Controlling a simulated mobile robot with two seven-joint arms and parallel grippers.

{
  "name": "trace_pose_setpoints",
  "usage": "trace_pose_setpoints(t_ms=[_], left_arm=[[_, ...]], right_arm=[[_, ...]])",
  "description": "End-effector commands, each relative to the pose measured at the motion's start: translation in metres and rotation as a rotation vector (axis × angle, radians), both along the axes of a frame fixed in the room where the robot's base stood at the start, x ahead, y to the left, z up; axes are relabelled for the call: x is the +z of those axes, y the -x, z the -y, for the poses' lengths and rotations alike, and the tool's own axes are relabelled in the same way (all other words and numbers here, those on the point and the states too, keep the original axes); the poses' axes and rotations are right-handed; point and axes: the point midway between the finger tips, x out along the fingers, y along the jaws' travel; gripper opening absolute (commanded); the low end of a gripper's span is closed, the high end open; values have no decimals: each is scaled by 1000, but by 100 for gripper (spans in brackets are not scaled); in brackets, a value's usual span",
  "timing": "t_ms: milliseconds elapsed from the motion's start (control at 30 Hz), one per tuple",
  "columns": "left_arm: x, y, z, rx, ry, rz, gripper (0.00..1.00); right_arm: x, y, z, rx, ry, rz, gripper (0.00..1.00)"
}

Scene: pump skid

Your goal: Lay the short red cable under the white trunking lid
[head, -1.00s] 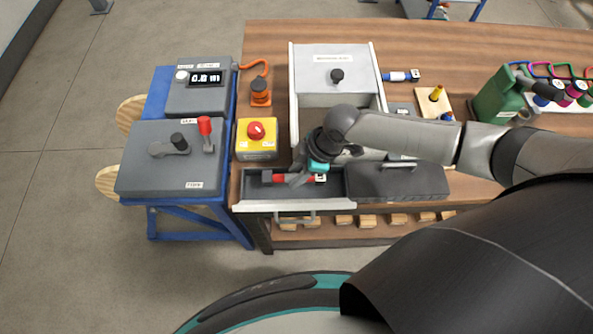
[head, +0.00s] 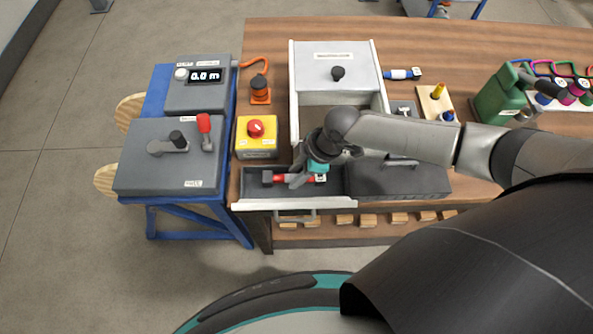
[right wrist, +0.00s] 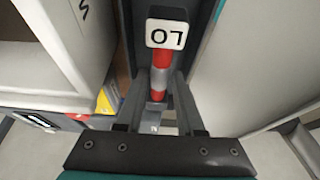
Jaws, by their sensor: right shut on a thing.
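The short red cable (head: 279,178) lies level in the open dark drawer (head: 252,186) at the front of the bench. It has dark ends and a white tag marked LO (right wrist: 167,33), clear in the right wrist view. My right gripper (head: 297,181) reaches down into the drawer and is shut on the cable's middle, between two red stretches. The white lid (head: 312,75), with a black knob and a label, sits over the back part of the white trunking behind the drawer. The trunking's front part is open, partly hidden by my right arm. My left gripper is out of view.
A yellow box with a red button (head: 256,130) stands left of the trunking, close to the drawer. A grey control panel (head: 165,175) with levers is further left. A blue connector (head: 400,74) and green canister (head: 498,97) are to the right.

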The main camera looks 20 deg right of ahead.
Motion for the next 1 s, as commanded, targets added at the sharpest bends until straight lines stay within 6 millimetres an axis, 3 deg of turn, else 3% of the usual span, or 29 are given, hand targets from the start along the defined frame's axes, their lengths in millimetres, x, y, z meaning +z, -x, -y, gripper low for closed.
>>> trace_pose_setpoints(t_ms=[1000], left_arm=[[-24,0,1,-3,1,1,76]], right_arm=[[-32,0,0,-1,-1,1,0]])
